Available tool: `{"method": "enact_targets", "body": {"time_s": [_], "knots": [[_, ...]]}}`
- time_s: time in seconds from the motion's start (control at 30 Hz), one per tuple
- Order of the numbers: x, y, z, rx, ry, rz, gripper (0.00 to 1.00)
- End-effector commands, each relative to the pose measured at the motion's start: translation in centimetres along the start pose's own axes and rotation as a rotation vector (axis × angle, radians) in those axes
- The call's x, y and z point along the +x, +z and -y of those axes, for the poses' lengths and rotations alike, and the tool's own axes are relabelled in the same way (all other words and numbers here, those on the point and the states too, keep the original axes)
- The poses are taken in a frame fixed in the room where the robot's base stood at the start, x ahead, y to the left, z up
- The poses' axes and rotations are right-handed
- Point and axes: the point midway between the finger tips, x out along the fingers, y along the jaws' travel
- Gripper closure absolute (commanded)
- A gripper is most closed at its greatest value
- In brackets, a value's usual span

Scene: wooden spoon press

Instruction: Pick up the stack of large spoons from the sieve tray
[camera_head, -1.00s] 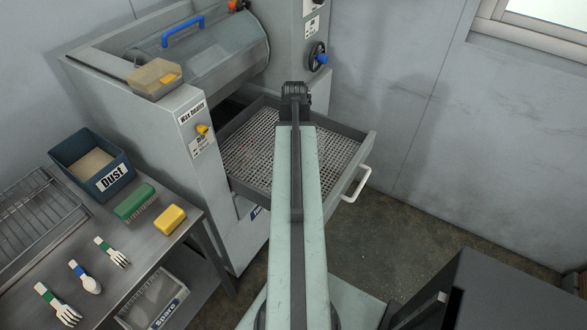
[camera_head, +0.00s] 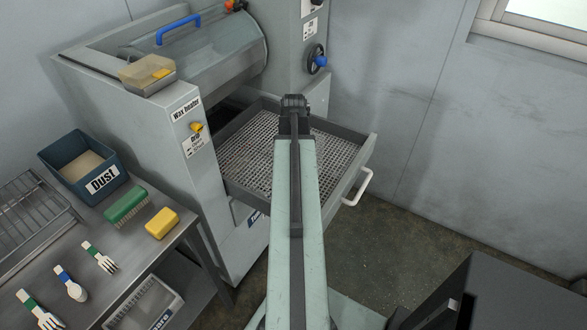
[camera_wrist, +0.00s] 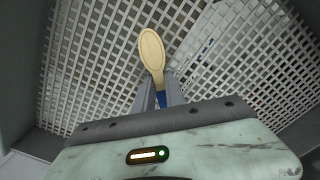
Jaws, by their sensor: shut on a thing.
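In the wrist view, a pale wooden spoon (camera_wrist: 152,50) with a blue band on its handle points away from my gripper (camera_wrist: 159,88). My gripper is shut on it at the handle near the blue band. I cannot tell how many spoons are stacked there. The grid of the sieve tray (camera_wrist: 105,55) lies behind the spoon; the height above it is unclear. In the head view, the sieve tray (camera_head: 364,150) is pulled out of the grey machine. My arm covers its middle and hides the gripper and spoon there.
The grey wax heater cabinet (camera_head: 215,215) stands left of the tray. A white handle (camera_head: 360,188) sticks out at the tray's front. The metal table (camera_head: 125,275) at left holds a dust bin (camera_head: 105,182), a green brush (camera_head: 127,205), a yellow block (camera_head: 162,223) and several utensils.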

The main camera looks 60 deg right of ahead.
Motion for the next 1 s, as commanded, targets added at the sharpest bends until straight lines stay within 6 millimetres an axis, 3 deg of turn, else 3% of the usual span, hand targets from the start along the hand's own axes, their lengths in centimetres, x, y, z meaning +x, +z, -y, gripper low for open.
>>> {"method": "enact_targets", "body": {"time_s": [0.27,0.73,1.0], "knots": [[-0.9,0.0,0.0,-0.001,0.0,0.0,1.0],[-9.7,0.0,0.1,-0.001,0.0,0.0,1.0],[-10.0,0.0,0.1,-0.002,0.0,0.0,1.0]]}}
